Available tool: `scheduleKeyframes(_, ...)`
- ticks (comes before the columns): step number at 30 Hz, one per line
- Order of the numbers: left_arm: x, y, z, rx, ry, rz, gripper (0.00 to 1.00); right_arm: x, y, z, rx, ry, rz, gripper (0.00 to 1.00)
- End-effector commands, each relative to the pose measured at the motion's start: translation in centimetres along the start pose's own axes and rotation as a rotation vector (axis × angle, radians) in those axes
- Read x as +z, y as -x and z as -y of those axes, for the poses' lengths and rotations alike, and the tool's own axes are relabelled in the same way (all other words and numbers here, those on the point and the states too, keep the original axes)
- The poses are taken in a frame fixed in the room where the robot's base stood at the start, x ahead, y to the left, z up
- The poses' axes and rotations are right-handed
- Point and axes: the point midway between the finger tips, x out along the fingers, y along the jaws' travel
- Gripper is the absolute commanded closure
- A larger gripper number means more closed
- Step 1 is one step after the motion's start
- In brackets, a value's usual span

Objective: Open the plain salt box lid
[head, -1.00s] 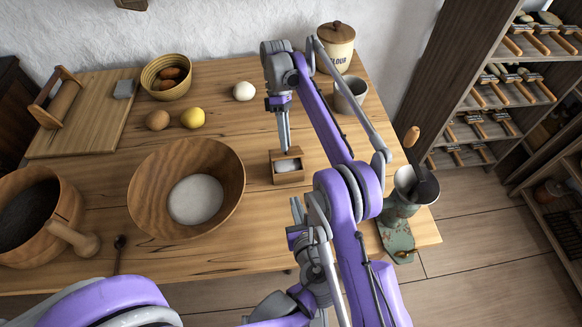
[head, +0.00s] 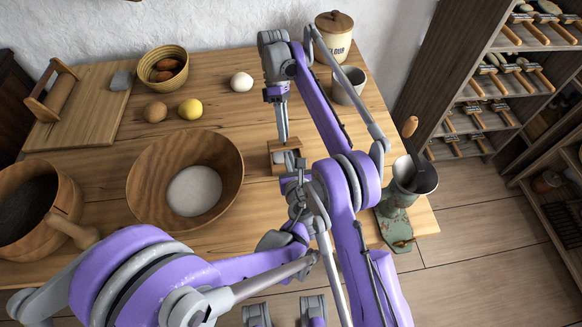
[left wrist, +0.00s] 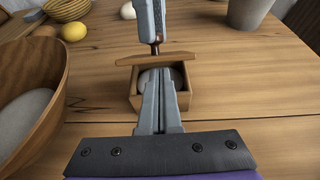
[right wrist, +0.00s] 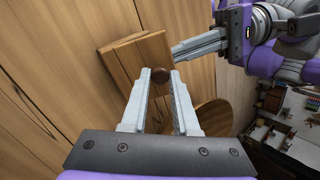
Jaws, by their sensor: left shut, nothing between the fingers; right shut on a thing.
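The salt box is a small wooden box (head: 278,168) near the table's right front; the left wrist view shows its front and side walls (left wrist: 184,98) and pale contents inside. Its lid (left wrist: 158,58) is raised at the back, leaving the front of the box uncovered. My right gripper (head: 284,140) comes down from behind, shut on the lid's dark round knob (right wrist: 160,75); the lid also shows in the right wrist view (right wrist: 142,58). My left gripper (left wrist: 161,72) is shut and empty, its tips at the open front, under or near the lid's edge. Exact contact is unclear.
A large wooden bowl (head: 215,160) stands just left of the box. A grey cup (head: 349,86) and a flour jar (head: 334,38) stand behind right. A green metal grinder (head: 402,200) is at the right table edge. An egg (head: 241,81) lies behind.

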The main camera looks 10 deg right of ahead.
Motion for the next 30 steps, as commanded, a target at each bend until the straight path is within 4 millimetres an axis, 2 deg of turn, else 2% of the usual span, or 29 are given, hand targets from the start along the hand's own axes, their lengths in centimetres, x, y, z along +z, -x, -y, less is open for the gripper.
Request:
scheduleKeyframes(11, 0.3, 0.0, 0.0, 0.0, 0.0, 0.0, 1.0, 0.0, 0.0, 0.0, 0.0, 0.0, 0.0, 1.0)
scheduleKeyframes(18, 1.7, -0.4, -0.1, 0.002, 0.0, 0.001, 1.0, 0.0, 0.0, 0.0, 0.0, 0.0, 0.0, 1.0)
scheduleKeyframes(24, 1.8, -0.4, -0.1, 0.003, -0.003, 0.004, 1.0, 0.0, -0.1, 0.0, -0.002, 0.001, 0.001, 1.0)
scheduleKeyframes(25, 1.8, -0.5, -0.1, 0.003, -0.003, 0.004, 1.0, 0.0, -0.1, 0.0, -0.002, 0.001, 0.001, 0.7)
scheduleKeyframes(30, 1.8, -0.4, 0.0, 0.003, -0.002, 0.003, 1.0, 0.0, 0.0, 0.0, -0.002, 0.001, 0.001, 0.41)
